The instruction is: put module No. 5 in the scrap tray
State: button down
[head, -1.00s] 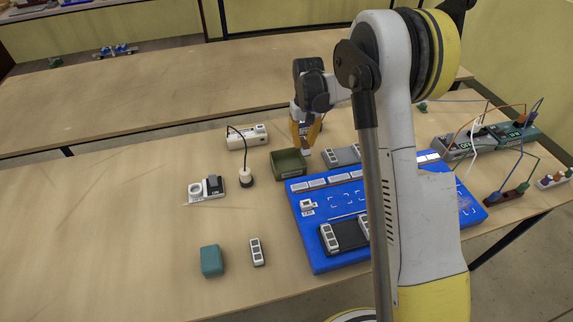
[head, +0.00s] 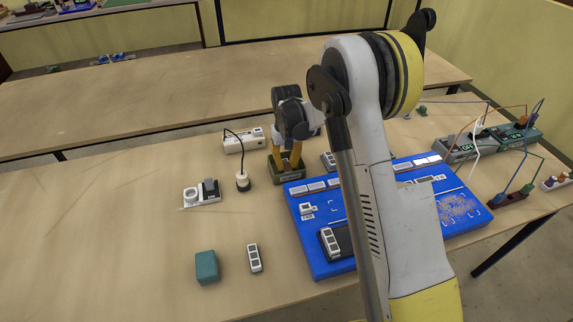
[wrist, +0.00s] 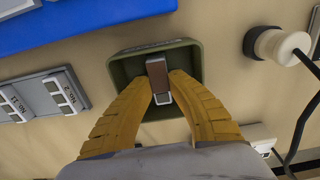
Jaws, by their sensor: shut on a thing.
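The scrap tray, an olive green open box (head: 290,178), stands on the table left of the blue board's back corner. My gripper (head: 288,163) points down over it. In the wrist view, the two orange fingers (wrist: 163,84) reach over the tray (wrist: 117,72) and are closed on a small module (wrist: 157,68) with a brown face and a pale metallic end. The module shows above or within the tray; I cannot tell whether it touches the floor. Its number is not readable, so I cannot confirm it is No. 5.
The blue board (head: 309,240) lies to the right, partly hidden by my arm. A round white-topped plug with a cable (head: 242,182) stands close left. A teal block (head: 206,267) and a loose module (head: 254,258) lie in front.

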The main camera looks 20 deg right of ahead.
aim_at(287, 165)
jog(key=c, duration=1.4)
grip_release()
jog(key=shift+f, duration=0.1)
jog(key=s+r+t+p, duration=0.1)
jog(key=s+r+p, duration=0.1)
jog(key=r, duration=0.8)
jog(key=s+r+p, duration=0.2)
jog(key=r, duration=0.7)
jog(key=s+r+t, duration=0.2)
jog(key=s+r, duration=0.6)
jog(key=s, duration=0.2)
jog(key=s+t, duration=0.1)
jog(key=s, duration=0.4)
jog(key=s+t, duration=0.1)
jog(key=s, duration=0.4)
jog(key=s+t, duration=0.2)
jog(key=s, duration=0.4)
jog(key=shift+f, duration=0.2)
